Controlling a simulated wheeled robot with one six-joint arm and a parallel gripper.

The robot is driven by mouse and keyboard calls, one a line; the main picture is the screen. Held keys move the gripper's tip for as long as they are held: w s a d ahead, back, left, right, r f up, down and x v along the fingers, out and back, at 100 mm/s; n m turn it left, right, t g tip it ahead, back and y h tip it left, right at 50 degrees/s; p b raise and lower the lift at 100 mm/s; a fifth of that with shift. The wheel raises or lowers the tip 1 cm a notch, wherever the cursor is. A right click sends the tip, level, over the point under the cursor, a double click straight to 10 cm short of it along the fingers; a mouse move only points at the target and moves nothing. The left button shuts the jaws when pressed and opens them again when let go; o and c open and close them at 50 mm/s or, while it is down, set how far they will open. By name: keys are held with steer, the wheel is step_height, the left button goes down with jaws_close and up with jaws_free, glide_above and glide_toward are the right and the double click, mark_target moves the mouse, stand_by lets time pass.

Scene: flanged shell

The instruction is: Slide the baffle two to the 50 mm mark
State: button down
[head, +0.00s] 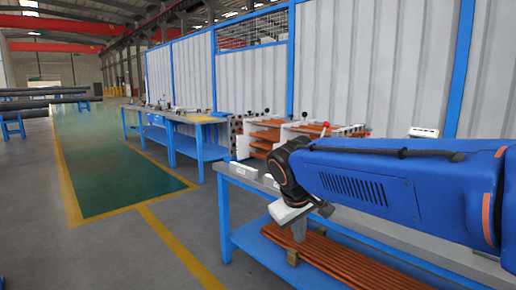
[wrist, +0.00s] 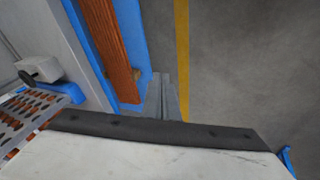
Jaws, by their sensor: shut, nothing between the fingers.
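Upright baffle plates with copper-coloured tubes between them (head: 268,135) stand on the blue bench in the head view, partly behind my arm. I cannot tell which plate is baffle two, and no 50 mm mark is readable. In the wrist view a perforated plate (wrist: 28,108) with copper colour in its holes shows at the left edge. My gripper (head: 299,232) points down over the front edge of the bench, apart from the plates. Its fingers (wrist: 164,92) are shut and empty, and they show in the wrist view above the lower shelf and floor.
Long copper tubes (head: 340,259) lie on the blue lower shelf below my gripper; they also show in the wrist view (wrist: 108,45). A small grey block (wrist: 40,69) with a dark knob sits on the bench. A second blue bench (head: 175,116) stands farther back.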

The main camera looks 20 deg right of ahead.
steer(key=w+d+r+h, duration=0.2)
steer(key=w+r, duration=0.2)
steer(key=w, duration=0.6)
steer(key=w+d+r+n+g+h, duration=0.1)
steer(key=w+d+r+h, duration=0.2)
steer(key=w, duration=0.8)
steer(key=w+d+r+h, duration=0.2)
steer(key=w+r, duration=0.2)
steer(key=w, duration=0.6)
steer(key=w+a+f+m+h, duration=0.15)
steer(key=w+h, duration=0.65)
steer(key=w, duration=1.8)
steer(key=s+d, duration=0.3)
steer(key=d, duration=0.7)
steer(key=shift+d+g, duration=0.3)
steer(key=shift+d, duration=0.05)
steer(key=shift+s+r+n, duration=0.15)
steer(key=shift+n, duration=0.1)
